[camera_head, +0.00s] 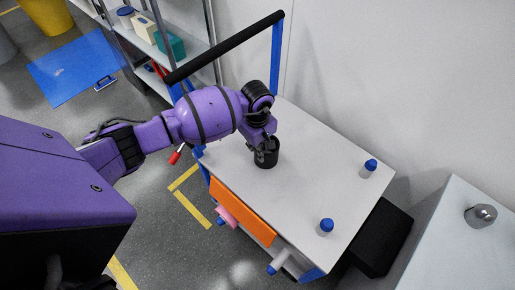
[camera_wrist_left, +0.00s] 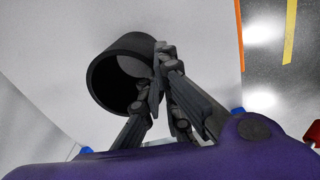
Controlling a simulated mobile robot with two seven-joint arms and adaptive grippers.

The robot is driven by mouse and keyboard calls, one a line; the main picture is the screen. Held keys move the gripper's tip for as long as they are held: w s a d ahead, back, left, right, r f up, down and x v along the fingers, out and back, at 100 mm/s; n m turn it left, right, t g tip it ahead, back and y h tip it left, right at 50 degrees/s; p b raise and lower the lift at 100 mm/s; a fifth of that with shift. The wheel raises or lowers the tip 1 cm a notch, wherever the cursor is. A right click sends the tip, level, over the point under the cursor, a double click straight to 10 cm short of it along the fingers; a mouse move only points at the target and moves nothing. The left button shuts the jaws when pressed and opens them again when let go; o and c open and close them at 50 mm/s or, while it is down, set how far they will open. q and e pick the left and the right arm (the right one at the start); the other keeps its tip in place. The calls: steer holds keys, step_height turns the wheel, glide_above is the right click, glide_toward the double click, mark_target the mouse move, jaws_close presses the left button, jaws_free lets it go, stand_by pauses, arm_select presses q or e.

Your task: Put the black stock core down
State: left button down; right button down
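The black stock core (camera_head: 266,158) is a hollow black cylinder at the far-left part of the white cart top (camera_head: 310,165). In the left wrist view the core (camera_wrist_left: 103,72) shows its open end. My left gripper (camera_head: 268,143) reaches down on the core from above. In the left wrist view its fingers (camera_wrist_left: 163,75) are closed together on the core's wall at the right side of the rim. Whether the core's bottom touches the cart top or hangs just above it, I cannot tell. My right gripper is not in view.
A black handle bar (camera_head: 225,47) on blue posts rises at the cart's far-left end. A grey metal piece (camera_head: 481,215) sits on the separate surface at right. The cart top's middle is clear.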

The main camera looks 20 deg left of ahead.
arm_select(q)
steer(key=c, duration=2.4)
jaws_free()
steer(key=shift+f, duration=0.25)
steer(key=o, duration=0.4)
steer(key=shift+r, duration=0.1)
